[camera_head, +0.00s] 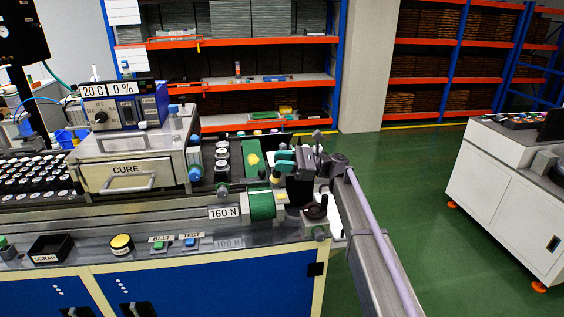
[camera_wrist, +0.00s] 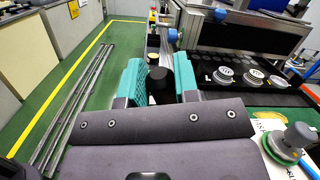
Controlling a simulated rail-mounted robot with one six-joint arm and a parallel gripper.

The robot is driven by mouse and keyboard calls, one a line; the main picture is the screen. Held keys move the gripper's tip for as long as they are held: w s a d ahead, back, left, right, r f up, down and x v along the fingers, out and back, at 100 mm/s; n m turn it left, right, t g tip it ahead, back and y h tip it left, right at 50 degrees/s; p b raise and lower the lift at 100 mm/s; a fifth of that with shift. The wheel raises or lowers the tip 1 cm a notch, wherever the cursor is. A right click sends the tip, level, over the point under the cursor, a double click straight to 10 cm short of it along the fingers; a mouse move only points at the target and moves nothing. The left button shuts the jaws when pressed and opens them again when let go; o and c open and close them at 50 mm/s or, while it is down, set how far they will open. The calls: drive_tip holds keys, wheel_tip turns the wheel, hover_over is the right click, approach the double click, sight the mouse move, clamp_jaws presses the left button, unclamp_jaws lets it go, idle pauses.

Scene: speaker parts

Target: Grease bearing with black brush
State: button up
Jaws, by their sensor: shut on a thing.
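My gripper (camera_head: 284,161) is at the right end of the workbench in the head view, its teal fingers level above the bench. In the wrist view my gripper (camera_wrist: 160,80) is shut on a dark object with a pale tan end (camera_wrist: 158,72), which sits between the teal fingers. It looks like the black brush, but its bristles are hidden. I cannot pick out the bearing for certain. A green round part with a grey knob (camera_wrist: 297,140) stands at the right edge of the wrist view.
A row of pale round speaker parts (camera_wrist: 253,77) stands in a black rack beside my gripper. The green roller (camera_head: 262,205) marked 160 N and a black knob (camera_head: 316,211) are close below. The CURE oven (camera_head: 127,172) stands to the left. Green floor (camera_head: 420,185) is clear at right.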

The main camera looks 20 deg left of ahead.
wheel_tip(320, 180, up, 3)
drive_tip(key=p, duration=0.3)
drive_tip(key=shift+r, duration=0.1)
drive_tip(key=shift+f, duration=0.2)
idle(0.3)
